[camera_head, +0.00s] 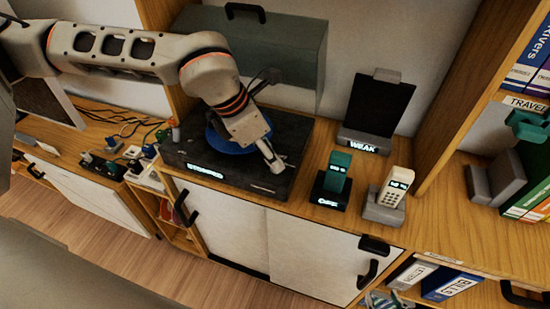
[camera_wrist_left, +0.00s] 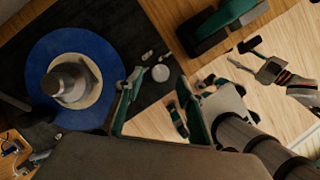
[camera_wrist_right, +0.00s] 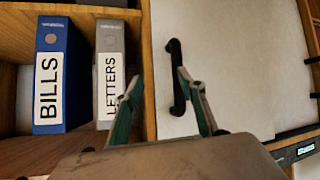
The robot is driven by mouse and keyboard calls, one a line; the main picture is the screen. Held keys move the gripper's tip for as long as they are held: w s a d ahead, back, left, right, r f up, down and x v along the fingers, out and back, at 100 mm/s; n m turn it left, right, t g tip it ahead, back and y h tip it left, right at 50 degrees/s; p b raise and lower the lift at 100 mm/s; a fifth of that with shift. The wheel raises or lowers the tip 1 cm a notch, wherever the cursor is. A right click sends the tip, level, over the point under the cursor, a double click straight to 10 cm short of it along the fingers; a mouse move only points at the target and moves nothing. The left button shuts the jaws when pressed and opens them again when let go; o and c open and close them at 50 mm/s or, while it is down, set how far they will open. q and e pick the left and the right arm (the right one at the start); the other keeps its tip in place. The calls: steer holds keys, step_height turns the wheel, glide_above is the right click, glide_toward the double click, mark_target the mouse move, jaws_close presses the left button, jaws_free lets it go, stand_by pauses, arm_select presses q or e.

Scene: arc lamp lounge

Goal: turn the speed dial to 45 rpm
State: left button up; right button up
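The dark turntable (camera_head: 175,153) stands on the wooden cabinet top, with a lit sign reading "STOPPED" on its front. In the left wrist view its blue record (camera_wrist_left: 42,107) lies at the left. A small round knob (camera_wrist_left: 160,73), apparently the speed dial, shows on the dark deck near two small pale controls; its setting is not readable. My left gripper (camera_wrist_left: 158,80) is open and empty over the deck's front part, beside the knob; my arm hides part of the record. My right gripper (camera_head: 380,299) is open and empty before the cabinet, also seen in the right wrist view (camera_wrist_right: 160,78).
A teal phone (camera_head: 336,174), a pale phone (camera_head: 394,188) and a black "WEAK" stand (camera_head: 377,106) are right of the turntable. A black door handle (camera_wrist_right: 177,80) is close to my right gripper, beside the letters (camera_wrist_right: 110,70) and bills binders (camera_wrist_right: 60,70). Cables lie at left.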

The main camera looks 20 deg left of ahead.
arm_select(q)
steer(key=shift+x, duration=1.6)
steer(key=shift+r, duration=0.1)
steer(key=shift+c, duration=0.3)
jaws_close()
